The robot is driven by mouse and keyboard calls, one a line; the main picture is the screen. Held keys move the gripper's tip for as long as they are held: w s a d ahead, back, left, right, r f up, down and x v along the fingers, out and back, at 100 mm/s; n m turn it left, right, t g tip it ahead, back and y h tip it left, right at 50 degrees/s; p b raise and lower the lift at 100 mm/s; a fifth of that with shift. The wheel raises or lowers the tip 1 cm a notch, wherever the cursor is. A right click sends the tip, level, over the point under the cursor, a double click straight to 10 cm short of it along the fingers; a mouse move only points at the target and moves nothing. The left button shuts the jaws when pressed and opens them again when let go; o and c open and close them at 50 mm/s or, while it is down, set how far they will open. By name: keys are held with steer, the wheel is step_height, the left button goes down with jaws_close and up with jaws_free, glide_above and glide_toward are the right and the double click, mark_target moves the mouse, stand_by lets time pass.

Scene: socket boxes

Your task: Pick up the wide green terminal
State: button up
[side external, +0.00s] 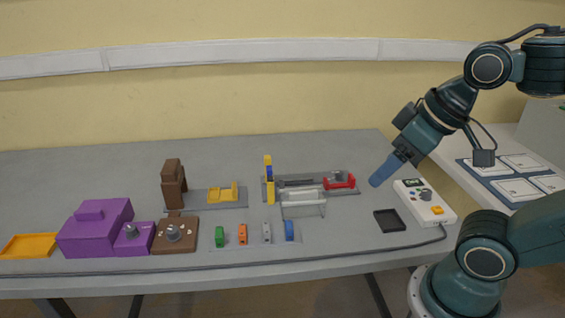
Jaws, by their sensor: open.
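A small green terminal (219,236) stands on the grey table near its front edge, at the left end of a short row of small coloured pieces. It is the only green piece I see in the row. My gripper (378,181) has blue fingers and is open. It hangs above the right part of the table, well to the right of the green terminal and apart from it. I see nothing held between the fingers, though they are small in this view.
Orange (242,234), grey (266,232) and blue (289,230) pieces stand right of the green one. A clear rack (303,204) is behind them. A brown box (174,236) and purple box (94,230) stand left. A black tray (389,220) and white device (424,204) are right.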

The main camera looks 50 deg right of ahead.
steer(key=shift+w, duration=0.1)
steer(key=n+g+y, duration=0.2)
steer(key=n+y, duration=0.1)
steer(key=n, duration=0.6)
glide_above(219, 232)
steer(key=s+d, duration=0.4)
step_height(219, 232, down, 16)
steer(key=shift+w+a+r, duration=0.15)
steer(key=shift+w+a, duration=0.05)
steer(key=shift+x, duration=4.25)
steer(key=shift+s+f, duration=0.1)
steer(key=shift+f, duration=0.1)
